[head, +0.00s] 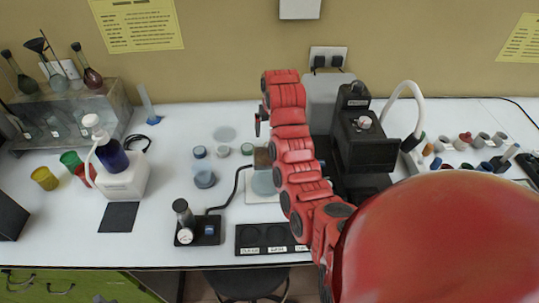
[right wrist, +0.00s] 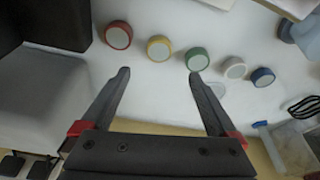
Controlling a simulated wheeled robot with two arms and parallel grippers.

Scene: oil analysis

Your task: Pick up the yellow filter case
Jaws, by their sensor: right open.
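The yellow filter case (right wrist: 159,48) is a small round case with a yellow rim and a pale top. It stands on the white table in a row, between the red and green cases. My right gripper (right wrist: 159,75) is open and empty above the table; in the right wrist view the case appears between its fingertips, a little beyond them. In the head view the yellow case is not visible, and my red right arm covers that part of the table. My left gripper is not in view.
Beside it are a red case (right wrist: 118,35), a green case (right wrist: 197,59), a white case (right wrist: 234,68) and a blue case (right wrist: 262,76). A black microscope-like instrument (head: 362,150) stands right of my arm.

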